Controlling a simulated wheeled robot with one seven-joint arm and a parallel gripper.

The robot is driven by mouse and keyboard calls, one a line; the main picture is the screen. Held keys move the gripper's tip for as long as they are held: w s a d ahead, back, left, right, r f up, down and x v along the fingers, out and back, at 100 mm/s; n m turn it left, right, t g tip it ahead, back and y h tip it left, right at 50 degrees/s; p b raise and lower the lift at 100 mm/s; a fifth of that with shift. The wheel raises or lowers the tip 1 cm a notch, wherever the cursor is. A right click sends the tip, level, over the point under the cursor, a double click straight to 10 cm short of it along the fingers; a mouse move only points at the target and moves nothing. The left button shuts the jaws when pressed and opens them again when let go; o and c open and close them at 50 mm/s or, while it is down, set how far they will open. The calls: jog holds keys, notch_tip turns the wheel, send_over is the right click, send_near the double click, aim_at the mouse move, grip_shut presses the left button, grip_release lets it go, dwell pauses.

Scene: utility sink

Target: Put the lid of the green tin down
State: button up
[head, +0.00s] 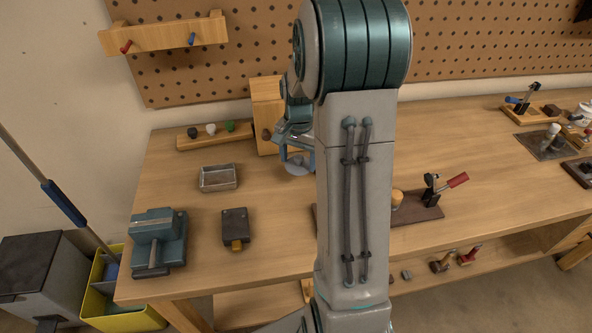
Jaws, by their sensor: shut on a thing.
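My gripper (297,152) points down over the back middle of the workbench, partly hidden behind my own arm. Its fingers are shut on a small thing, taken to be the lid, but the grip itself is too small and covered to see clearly. A pale grey-blue round thing (299,165) shows right at the fingertips; I cannot tell whether it is the lid or lies below it. I cannot make out a green tin; it may be behind my arm.
A wooden box (267,105) stands close behind my gripper. A grey metal tray (218,178), a blue vise (157,240) and a dark block (235,226) are to the left. A red-handled clamp (440,188) is to the right. The wood between tray and gripper is clear.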

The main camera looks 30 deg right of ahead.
aim_at(298, 165)
jog(key=shift+f, duration=2.8)
jog(key=shift+f, duration=0.2)
jog(key=o, duration=1)
jog(key=shift+r, duration=0.1)
jog(key=shift+c, duration=0.2)
jog(key=shift+r, duration=0.1)
